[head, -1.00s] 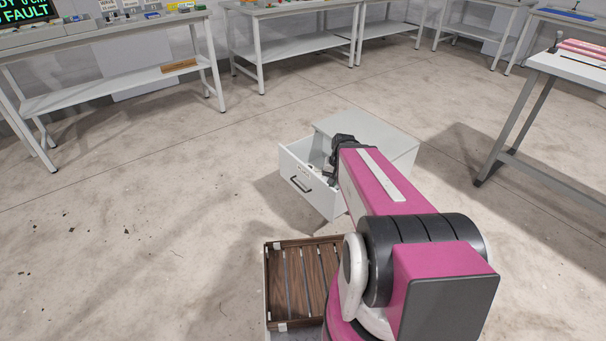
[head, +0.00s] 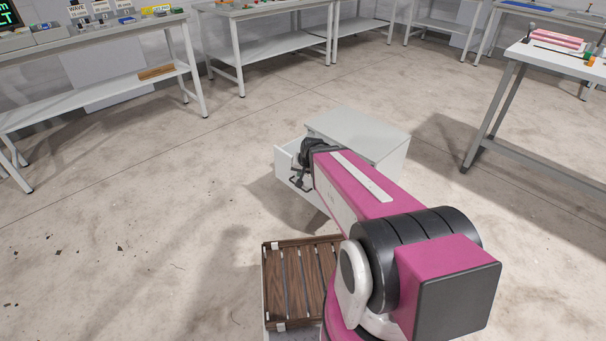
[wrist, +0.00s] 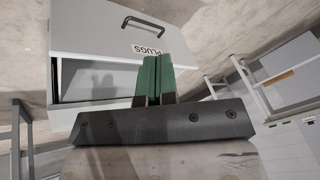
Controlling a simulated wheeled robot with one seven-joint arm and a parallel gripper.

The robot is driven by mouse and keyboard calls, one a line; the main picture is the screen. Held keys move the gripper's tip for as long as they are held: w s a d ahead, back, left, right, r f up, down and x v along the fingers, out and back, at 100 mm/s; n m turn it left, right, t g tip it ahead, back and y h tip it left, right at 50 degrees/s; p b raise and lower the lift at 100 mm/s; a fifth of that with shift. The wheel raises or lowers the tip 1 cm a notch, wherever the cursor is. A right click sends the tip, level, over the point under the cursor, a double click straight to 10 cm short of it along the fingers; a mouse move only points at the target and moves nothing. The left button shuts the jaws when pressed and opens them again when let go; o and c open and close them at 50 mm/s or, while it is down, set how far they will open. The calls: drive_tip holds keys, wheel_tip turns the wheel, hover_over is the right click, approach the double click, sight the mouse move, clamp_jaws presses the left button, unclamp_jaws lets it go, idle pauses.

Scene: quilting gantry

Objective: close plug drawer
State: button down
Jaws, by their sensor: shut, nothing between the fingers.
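The plug drawer (head: 283,166) belongs to a low white cabinet (head: 360,131) on the floor and stands partly out toward the left. In the wrist view its white front (wrist: 90,28) carries a dark bar handle (wrist: 145,22) and a label reading PLUGS. A dark opening shows behind the front there. My gripper (head: 299,183) is shut and empty at the drawer's front and hides much of it in the head view. Its green fingers (wrist: 158,58) overlap the front's edge beside the label in the wrist view. I cannot tell whether they touch it.
A crate with brown wooden slats (head: 290,285) stands on the floor in front of the cabinet, close to my arm. A white worktable (head: 565,62) stands at right, and more benches (head: 270,48) line the back.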

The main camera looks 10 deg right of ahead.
drive_tip(key=w+a+f+m+t+h, duration=0.1)
drive_tip(key=w+a+f+m+t, duration=0.2)
drive_tip(key=w+a+m+t, duration=0.4)
drive_tip(key=w+a+f+m+t+h, duration=0.25)
drive_tip(key=w+m, duration=0.25)
drive_tip(key=w, duration=0.4)
drive_tip(key=s+d+f+m+g+h, duration=0.1)
drive_tip(key=s+f+m+g+h, duration=0.15)
drive_tip(key=f+m+h, duration=0.35)
drive_tip(key=s+d+f+m+g+h, duration=0.15)
drive_tip(key=s+f+m+h, duration=0.25)
drive_tip(key=m+h, duration=0.45)
drive_tip(key=w+d+y, duration=0.1)
drive_tip(key=w+d, duration=0.6)
drive_tip(key=d, duration=0.3)
drive_tip(key=shift+w+d+f+t, duration=0.15)
drive_tip(key=shift+w+d+t, duration=0.15)
drive_tip(key=shift+t, duration=0.05)
